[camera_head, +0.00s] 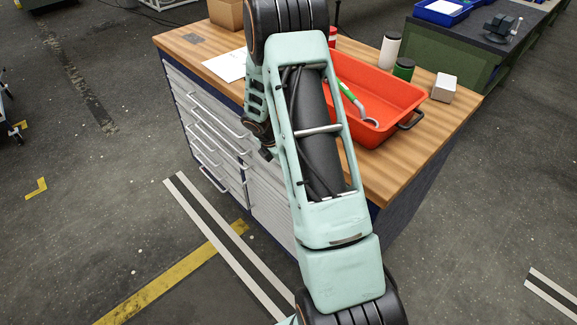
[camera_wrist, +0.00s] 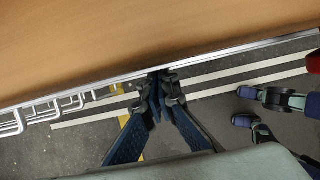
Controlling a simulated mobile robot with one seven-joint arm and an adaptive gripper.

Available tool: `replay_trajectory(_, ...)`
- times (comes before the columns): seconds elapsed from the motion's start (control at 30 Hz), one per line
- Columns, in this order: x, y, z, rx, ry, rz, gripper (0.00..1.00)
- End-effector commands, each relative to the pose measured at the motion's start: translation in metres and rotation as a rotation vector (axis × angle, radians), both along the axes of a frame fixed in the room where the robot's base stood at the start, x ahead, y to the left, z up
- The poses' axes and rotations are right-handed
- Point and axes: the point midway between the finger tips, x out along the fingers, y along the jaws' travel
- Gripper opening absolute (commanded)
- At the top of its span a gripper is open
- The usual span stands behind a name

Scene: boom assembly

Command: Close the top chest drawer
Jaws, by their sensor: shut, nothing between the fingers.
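The chest (camera_head: 185,95) is a workbench cabinet with pale drawer fronts under a wooden top. Its top drawer (camera_head: 207,103) looks flush or nearly flush with the front; no open drawer interior shows. In the wrist view, several bar handles (camera_wrist: 18,124) stick out below the tabletop edge at left. My gripper (camera_wrist: 158,75) is shut and empty, its fingertips close to the tabletop's front edge, to the right of the handles. I cannot tell whether it touches the chest. In the head view my arm hides part of the chest front.
The wooden top (camera_head: 440,125) carries a red tray (camera_head: 375,85) with a tool, a white box (camera_head: 444,87), bottles, a paper (camera_head: 225,65) and a cardboard box (camera_head: 227,13). A green bench (camera_head: 470,50) stands behind at right.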

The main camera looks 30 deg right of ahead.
Motion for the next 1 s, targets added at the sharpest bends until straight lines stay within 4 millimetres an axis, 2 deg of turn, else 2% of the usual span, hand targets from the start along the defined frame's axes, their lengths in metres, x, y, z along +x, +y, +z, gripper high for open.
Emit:
replay_trajectory(0.03,0.002,-0.007,0.003,-0.009,-0.005,-0.005,0.00)
replay_trajectory(0.17,0.002,-0.005,0.002,-0.009,-0.005,-0.005,0.00)
replay_trajectory(0.27,0.001,0.005,0.000,-0.005,-0.003,-0.003,0.00)
replay_trajectory(0.4,-0.007,0.034,0.000,-0.001,-0.002,0.001,0.00)
replay_trajectory(0.5,-0.013,0.046,0.023,-0.006,-0.009,-0.001,0.00)
replay_trajectory(0.7,-0.015,0.058,0.058,0.000,-0.005,-0.002,0.00)
replay_trajectory(0.87,-0.019,0.069,0.081,-0.002,-0.004,-0.001,0.00)
replay_trajectory(1.0,-0.021,0.072,0.090,-0.001,-0.001,-0.001,0.00)
